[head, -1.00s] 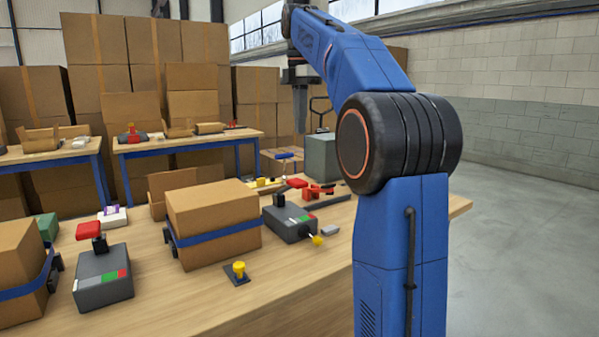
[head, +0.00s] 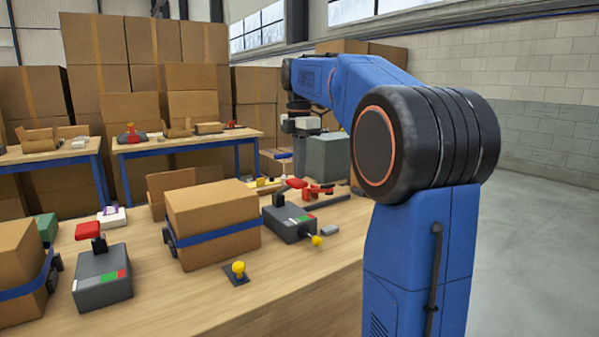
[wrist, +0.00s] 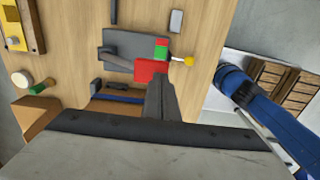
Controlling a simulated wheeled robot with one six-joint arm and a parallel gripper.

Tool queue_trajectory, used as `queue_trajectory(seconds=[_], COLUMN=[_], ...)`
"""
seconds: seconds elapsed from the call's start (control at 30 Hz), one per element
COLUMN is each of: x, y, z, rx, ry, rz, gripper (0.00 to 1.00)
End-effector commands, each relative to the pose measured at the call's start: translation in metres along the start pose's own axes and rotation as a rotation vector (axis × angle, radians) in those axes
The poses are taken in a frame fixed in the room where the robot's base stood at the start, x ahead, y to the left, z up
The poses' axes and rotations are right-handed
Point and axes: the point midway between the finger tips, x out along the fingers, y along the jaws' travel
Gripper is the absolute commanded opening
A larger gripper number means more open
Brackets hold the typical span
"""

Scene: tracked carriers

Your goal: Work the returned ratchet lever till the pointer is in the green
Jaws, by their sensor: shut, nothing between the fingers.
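The right-hand ratchet unit (head: 282,228) is a grey box with a dark lever and a red grip (head: 296,183). A yellow knob (head: 317,241) on a short rod sticks out at its side. A green and red scale lies on its top; the pointer is too small to make out. In the wrist view the red grip (wrist: 151,71), the scale's green patch (wrist: 160,53) and the yellow knob (wrist: 188,62) show. My gripper (wrist: 158,84) is shut and empty, over the unit close to the red grip; contact cannot be told. It also shows in the head view (head: 299,172).
A second grey unit (head: 103,289) with a red-gripped lever stands at the left. A blue-strapped carton (head: 215,215) stands between the units. A yellow button (head: 238,268) sits in front of it. A grey cabinet (head: 328,157) stands behind.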

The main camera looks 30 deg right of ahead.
Motion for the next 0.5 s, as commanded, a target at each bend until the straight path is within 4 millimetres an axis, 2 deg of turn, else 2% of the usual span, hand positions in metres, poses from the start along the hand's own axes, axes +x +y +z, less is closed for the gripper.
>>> queue_trajectory(seconds=[0.17,0.5], x=[0.0099,0.0109], y=[-0.0004,-0.0002], z=[-0.0001,0.0000], rx=[0.000,0.000], ry=[0.000,0.000], rz=[-0.001,0.000], gripper=[0.00,0.00])
